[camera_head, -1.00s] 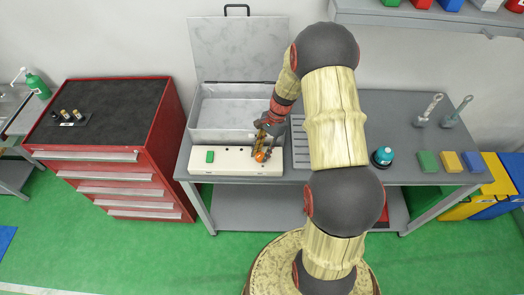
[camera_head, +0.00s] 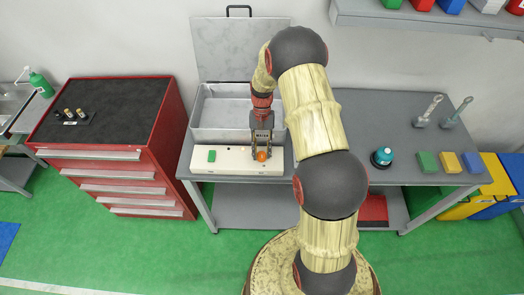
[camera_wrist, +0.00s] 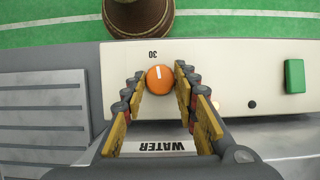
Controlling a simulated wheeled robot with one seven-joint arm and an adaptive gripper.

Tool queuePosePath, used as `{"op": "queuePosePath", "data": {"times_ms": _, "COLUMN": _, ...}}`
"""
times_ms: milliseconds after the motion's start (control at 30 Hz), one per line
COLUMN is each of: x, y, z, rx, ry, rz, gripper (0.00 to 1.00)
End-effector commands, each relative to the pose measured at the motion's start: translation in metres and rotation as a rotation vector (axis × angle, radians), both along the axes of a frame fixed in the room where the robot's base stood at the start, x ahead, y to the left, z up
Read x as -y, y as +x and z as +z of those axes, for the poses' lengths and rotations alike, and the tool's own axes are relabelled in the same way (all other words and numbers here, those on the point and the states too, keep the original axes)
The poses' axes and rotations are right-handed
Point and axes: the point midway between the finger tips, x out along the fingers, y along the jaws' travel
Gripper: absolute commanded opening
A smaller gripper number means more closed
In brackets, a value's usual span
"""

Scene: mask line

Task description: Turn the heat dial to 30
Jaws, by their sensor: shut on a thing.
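The orange heat dial (camera_wrist: 160,80) sits on the front of the pale control panel (camera_wrist: 225,65). Its white mark points to the top of the wrist view, towards the printed "30" just above it. The dial also shows in the head view (camera_head: 262,156). My gripper (camera_head: 262,152) reaches down over the panel, with one finger on each side of the dial, and is shut on it. The fingers hide parts of the panel around the dial.
A green button (camera_wrist: 295,76) is on the same panel. An open metal box (camera_head: 215,115) stands behind the panel, its lid raised. A teal-capped object (camera_head: 383,156) and coloured blocks (camera_head: 450,162) are on the table to the right.

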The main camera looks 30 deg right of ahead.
Motion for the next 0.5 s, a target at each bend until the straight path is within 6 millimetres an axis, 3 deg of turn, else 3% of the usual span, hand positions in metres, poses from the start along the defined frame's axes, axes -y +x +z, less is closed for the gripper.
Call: {"op": "queuePosePath", "data": {"times_ms": 500, "x": -0.0009, "y": 0.0004, "z": -0.0002, "rx": 0.0, "ry": 0.0, "rz": 0.122, "gripper": 0.04}}
